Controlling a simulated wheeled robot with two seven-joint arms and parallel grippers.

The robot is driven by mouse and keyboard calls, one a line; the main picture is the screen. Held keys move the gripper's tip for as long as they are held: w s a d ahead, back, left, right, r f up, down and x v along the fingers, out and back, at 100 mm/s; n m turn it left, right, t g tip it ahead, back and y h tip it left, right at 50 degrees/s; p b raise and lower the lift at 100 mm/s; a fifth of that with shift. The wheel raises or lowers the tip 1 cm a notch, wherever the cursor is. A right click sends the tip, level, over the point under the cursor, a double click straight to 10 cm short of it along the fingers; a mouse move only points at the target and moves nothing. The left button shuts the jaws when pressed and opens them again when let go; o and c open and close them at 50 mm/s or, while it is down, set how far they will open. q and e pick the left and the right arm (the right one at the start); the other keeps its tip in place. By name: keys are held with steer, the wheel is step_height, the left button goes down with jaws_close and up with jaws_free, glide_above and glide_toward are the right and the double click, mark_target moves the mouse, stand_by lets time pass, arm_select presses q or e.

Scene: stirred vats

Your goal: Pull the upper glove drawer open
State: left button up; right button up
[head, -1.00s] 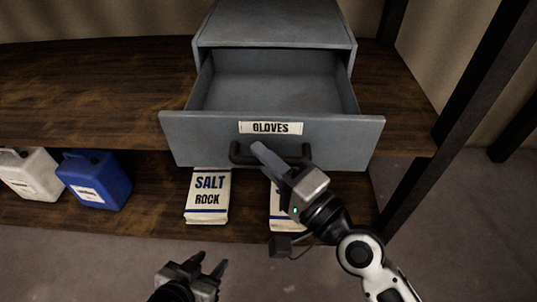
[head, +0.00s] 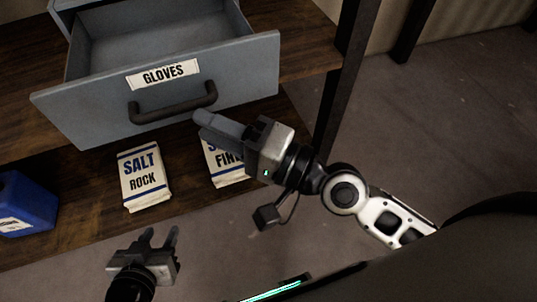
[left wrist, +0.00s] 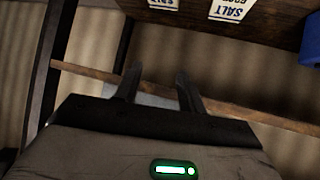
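The upper glove drawer (head: 88,112), grey and labelled GLOVES, stands pulled well out of its grey cabinet in the head view. Its inside looks empty. Its dark bar handle (head: 173,105) is on the front. My right gripper (head: 200,124) is just right of and below the handle, apparently clear of it. Its two fingers look parted, with nothing between them. My left gripper (head: 160,236) is low in the head view, away from the drawer. It is open and empty, as the left wrist view (left wrist: 156,85) also shows.
Below the drawer, a rock salt bag (head: 145,176) and a second salt bag (head: 226,165), partly hidden by my right gripper, stand on the lower wooden shelf. A blue jug (head: 25,205) is at the left. A dark post (head: 340,85) rises right of the drawer. Floor further right is clear.

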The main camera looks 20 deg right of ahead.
steer(key=b+v, duration=0.2)
steer(key=v, duration=0.6)
steer(key=shift+s+d+b, duration=0.15)
steer(key=shift+s+b, duration=0.05)
steer(key=shift+b, duration=0.2)
steer(key=d+f+n+g+h, duration=0.1)
steer(key=f+n+h, duration=0.3)
steer(key=f, duration=0.7)
steer(key=w+d+f+n+g+h+p, duration=0.1)
steer(key=d+f+n+h, duration=0.3)
steer(key=f+h, duration=0.3)
step_height(320, 180, down, 5)
steer(key=shift+w+r+n+g, duration=0.2)
steer(key=shift+w+n+g, duration=0.1)
steer(key=shift+n, duration=0.2)
